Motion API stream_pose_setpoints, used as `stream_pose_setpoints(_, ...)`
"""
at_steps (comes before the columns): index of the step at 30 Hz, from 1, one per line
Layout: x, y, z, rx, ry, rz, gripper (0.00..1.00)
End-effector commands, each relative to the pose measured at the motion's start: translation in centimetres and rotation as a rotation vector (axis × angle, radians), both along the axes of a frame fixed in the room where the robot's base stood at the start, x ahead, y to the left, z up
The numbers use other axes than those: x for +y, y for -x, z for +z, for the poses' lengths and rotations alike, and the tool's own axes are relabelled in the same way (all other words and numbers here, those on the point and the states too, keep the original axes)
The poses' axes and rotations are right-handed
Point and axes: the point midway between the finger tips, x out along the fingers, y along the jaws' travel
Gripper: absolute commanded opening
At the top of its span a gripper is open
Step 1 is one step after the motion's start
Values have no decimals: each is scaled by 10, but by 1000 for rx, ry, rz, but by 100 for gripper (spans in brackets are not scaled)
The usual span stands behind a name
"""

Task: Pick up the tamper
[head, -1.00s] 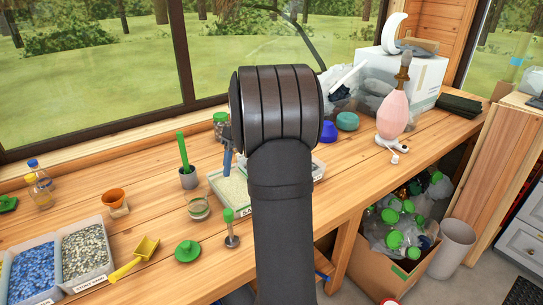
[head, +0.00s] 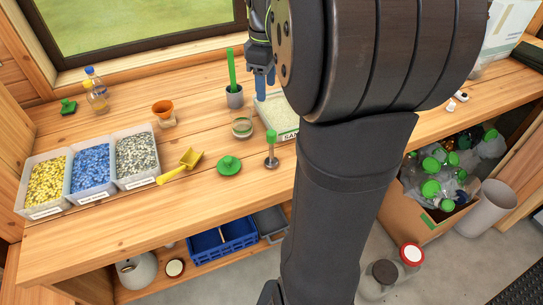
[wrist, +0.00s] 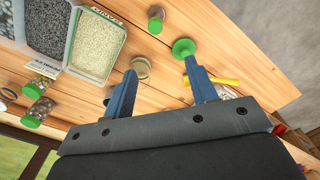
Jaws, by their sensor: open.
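The tamper (head: 271,150) stands upright on the wooden bench, with a green handle, a thin metal stem and a round metal base. It also shows in the wrist view (wrist: 156,18), near the top edge, beyond my fingertips. My gripper (head: 263,78) is above the bench at the back, behind the tamper and partly hidden by my arm. In the wrist view its two blue fingers (wrist: 161,70) are spread apart with nothing between them. The tamper is clear of the fingers.
Near the tamper are a green knobbed disc (head: 229,166), a glass jar (head: 242,128) and a sand tray (head: 282,118). A grey cup (head: 234,98) holds a green stick. A yellow scoop (head: 180,168) and gravel trays (head: 137,178) are further left.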

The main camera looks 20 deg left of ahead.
Motion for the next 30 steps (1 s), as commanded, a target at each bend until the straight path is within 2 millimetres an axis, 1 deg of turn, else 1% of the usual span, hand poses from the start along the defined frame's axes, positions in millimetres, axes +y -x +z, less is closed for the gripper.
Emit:
stream_pose_setpoints(2,0,1,-10,1,2,6,52)
stream_pose_setpoints(12,-1,0,-84,4,3,2,52)
stream_pose_setpoints(15,-1,0,-102,4,2,1,52)
stream_pose_setpoints(18,-1,0,-113,3,1,1,52)
stream_pose_setpoints(23,-2,-1,-121,2,1,0,52)
stream_pose_setpoints(26,-6,-4,-133,4,2,-1,52)
stream_pose_setpoints(30,-11,-8,-154,4,2,-1,52)
